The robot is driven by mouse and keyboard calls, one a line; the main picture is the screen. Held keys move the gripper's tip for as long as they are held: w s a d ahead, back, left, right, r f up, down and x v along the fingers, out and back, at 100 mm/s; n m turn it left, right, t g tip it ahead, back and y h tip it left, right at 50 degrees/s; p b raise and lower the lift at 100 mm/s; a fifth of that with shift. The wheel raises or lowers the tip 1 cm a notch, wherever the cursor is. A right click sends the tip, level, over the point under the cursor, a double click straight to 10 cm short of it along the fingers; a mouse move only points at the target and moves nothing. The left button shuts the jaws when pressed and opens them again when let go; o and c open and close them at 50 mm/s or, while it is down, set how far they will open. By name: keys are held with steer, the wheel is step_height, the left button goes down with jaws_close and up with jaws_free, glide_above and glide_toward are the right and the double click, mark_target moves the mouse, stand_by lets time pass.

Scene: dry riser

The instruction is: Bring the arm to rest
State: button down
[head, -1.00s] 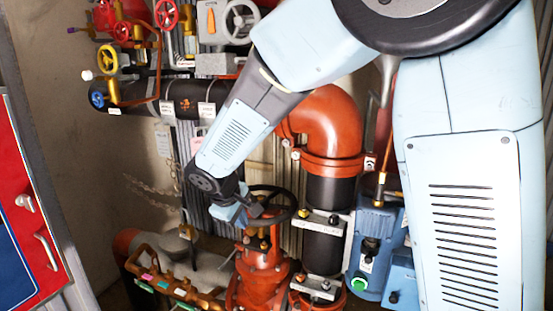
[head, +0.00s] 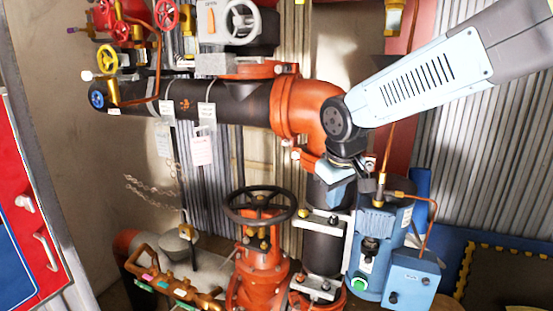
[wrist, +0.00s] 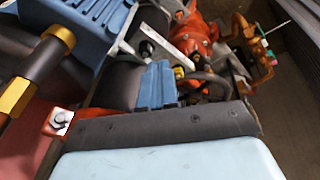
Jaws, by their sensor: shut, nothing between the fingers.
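My gripper (head: 337,192) is in the middle right of the head view. It points down in front of the black vertical pipe, just left of the blue pump. My arm reaches in from the upper right. The gripper's fingers are closed and hold nothing. In the wrist view the blue fingers of my gripper (wrist: 158,86) show near the centre, and I cannot tell there how far they are from the pipework. The black handwheel (head: 260,204) on the orange valve (head: 262,272) stands to the left of the gripper, apart from it.
The blue pump (head: 378,240) with its copper pipe is close at the gripper's right. The orange elbow pipe (head: 300,108) runs behind the arm. Small valves with red and yellow wheels (head: 106,58) are at upper left. A red panel (head: 22,190) stands at far left.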

steer(key=s+d+r+m+t, duration=0.1)
steer(key=s+d+r+m, duration=0.1)
steer(key=s+d, duration=0.3)
steer(key=s+d+r+m+t, duration=0.1)
steer(key=s+d+r+m, duration=0.1)
steer(key=s+d, duration=0.3)
steer(key=shift+s+d+r+m, duration=0.2)
steer(key=shift+s+m, duration=0.7)
steer(key=shift+s, duration=1.35)
